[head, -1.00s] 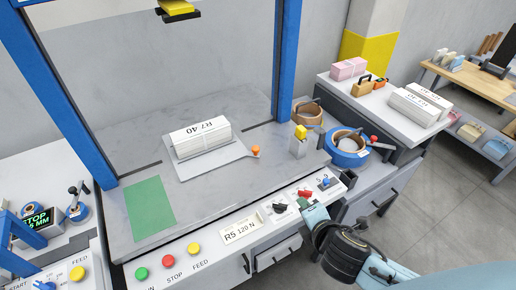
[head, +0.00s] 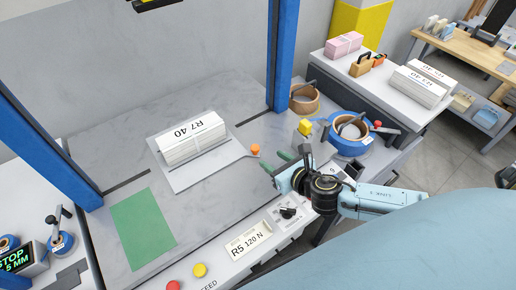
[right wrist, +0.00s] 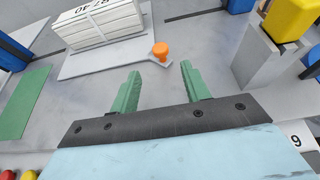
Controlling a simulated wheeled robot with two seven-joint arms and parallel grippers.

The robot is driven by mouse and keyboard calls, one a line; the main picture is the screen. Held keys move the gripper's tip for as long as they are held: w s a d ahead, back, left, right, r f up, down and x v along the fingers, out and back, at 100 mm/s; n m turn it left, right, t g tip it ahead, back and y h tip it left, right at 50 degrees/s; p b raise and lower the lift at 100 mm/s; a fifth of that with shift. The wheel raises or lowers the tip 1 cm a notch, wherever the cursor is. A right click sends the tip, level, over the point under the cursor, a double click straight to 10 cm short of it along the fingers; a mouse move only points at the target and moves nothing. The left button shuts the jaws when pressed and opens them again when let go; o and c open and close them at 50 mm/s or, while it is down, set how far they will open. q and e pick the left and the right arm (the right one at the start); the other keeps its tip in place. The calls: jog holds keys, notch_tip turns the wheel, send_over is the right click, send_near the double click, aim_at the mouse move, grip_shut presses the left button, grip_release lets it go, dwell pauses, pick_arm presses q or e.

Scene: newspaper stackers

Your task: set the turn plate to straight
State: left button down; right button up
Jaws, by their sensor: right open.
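The turn plate (head: 184,181) is a flat light-grey plate on the bench top with an arm ending in an orange knob (head: 254,150) at its right. A white paper bundle (head: 192,140) labelled "R7 40" lies on it. My right gripper (head: 278,164) is open and empty, its green fingers just to the right of the knob and apart from it. In the right wrist view the knob (right wrist: 161,51) stands ahead of the gap between the open fingertips (right wrist: 160,70), with the plate (right wrist: 105,62) behind to the left. My left gripper is not in view.
Blue uprights (head: 280,55) frame the bench. A green mat (head: 143,228) lies at the front left. A grey block with a yellow top (right wrist: 292,18), a tape roll (head: 304,97) and a blue roll (head: 345,146) stand to the right. A dial panel (head: 290,213) is at the front edge.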

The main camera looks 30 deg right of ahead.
aim_at(257, 149)
jog(key=x, duration=0.7)
jog(key=shift+w+f+b, duration=0.1)
jog(key=shift+w+b, duration=0.25)
jog(key=shift+w+f, duration=0.15)
jog(key=shift+w, duration=0.1)
jog(key=shift+w+a, duration=0.1)
jog(key=shift+w, duration=0.05)
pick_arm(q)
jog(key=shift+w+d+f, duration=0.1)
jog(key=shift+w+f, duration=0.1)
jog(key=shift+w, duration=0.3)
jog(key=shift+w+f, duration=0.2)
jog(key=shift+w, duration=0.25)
pick_arm(e)
grip_shut()
